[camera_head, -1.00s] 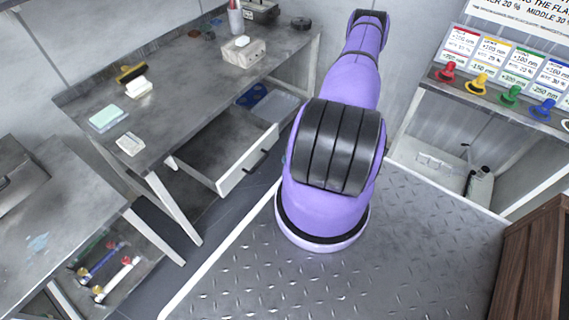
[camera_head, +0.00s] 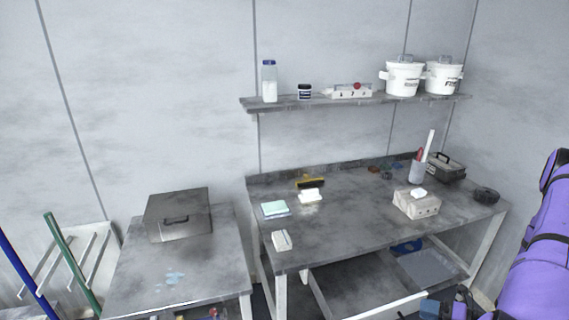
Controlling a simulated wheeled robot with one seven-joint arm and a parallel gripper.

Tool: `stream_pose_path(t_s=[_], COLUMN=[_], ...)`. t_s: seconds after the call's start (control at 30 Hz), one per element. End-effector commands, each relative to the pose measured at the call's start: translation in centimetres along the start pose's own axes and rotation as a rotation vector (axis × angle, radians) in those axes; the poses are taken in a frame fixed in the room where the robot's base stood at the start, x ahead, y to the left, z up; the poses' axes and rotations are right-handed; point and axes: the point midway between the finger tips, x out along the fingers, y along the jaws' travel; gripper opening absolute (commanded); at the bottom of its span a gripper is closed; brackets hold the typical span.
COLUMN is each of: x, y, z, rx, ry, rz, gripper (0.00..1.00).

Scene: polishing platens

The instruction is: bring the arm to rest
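My purple arm (camera_head: 540,255) with dark bands runs along the right edge and is cut off there. A small dark part with a blue-grey piece (camera_head: 430,308) shows at the bottom edge beside the arm. It may be my gripper, but its fingers cannot be made out, nor whether it is open or holds anything.
The grey workbench (camera_head: 355,225) bears a tissue box (camera_head: 416,204), a black toolbox (camera_head: 445,168), a cup (camera_head: 417,172) and sponges (camera_head: 275,209). A metal case (camera_head: 178,215) stands on the left table. White tubs (camera_head: 403,77) stand on the shelf.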

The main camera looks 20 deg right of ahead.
Motion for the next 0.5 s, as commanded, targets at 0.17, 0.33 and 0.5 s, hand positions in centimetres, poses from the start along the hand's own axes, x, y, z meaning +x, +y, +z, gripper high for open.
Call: stream_pose_path(t_s=[0.17, 0.33, 0.5], x=[1.1, 2.3, 3.4], y=[5.4, 10.5, 15.6], z=[3.1, 5.0, 6.0], rx=[-0.241, -0.464, -0.689], ry=[0.164, 0.316, 0.465], rz=[0.022, 0.051, 0.088], gripper=[0.37, 0.37, 0.37])
